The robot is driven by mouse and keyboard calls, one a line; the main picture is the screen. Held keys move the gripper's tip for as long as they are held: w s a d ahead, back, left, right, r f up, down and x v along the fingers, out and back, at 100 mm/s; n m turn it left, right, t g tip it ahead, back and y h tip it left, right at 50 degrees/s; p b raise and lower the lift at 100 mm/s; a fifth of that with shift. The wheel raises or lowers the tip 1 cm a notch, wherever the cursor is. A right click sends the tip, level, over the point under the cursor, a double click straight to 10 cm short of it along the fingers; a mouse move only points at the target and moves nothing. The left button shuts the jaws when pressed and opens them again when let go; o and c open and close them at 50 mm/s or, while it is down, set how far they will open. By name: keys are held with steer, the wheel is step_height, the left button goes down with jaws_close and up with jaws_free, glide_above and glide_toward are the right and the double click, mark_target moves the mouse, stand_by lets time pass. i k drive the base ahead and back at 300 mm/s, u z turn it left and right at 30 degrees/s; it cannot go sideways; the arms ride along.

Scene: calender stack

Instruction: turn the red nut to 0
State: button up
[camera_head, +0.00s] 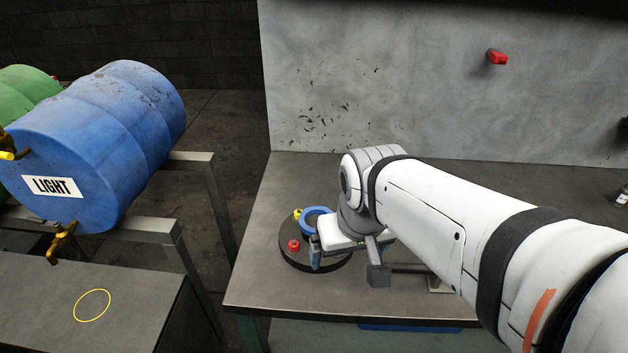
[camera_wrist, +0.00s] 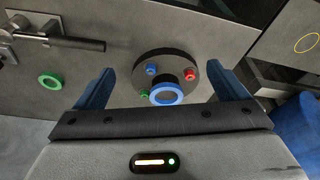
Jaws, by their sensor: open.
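A small red nut (camera_wrist: 189,75) stands on a dark round disc (camera_wrist: 180,57) on the workbench. The red nut also shows in the head view (camera_head: 293,245), at the left of the disc (camera_head: 300,265). A blue nut (camera_wrist: 151,69), a green nut (camera_wrist: 145,94) and a larger blue ring (camera_wrist: 166,94) are also on the disc. My gripper (camera_wrist: 158,69) is open, its blue fingers spread to either side of the disc in the wrist view. It touches no nut that I can see. No number marks are readable. My gripper and arm hide part of the disc in the head view.
A green ring (camera_wrist: 50,82) and a metal lever fitting (camera_wrist: 60,41) lie to the left in the wrist view. A red knob (camera_head: 497,57) sits on the grey back panel. The bench's back left is clear.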

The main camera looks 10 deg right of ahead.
mark_target(292, 249)
steer(key=z, duration=1.95)
steer(key=k, duration=1.15)
steer(key=u, duration=1.3)
steer(key=i, duration=1)
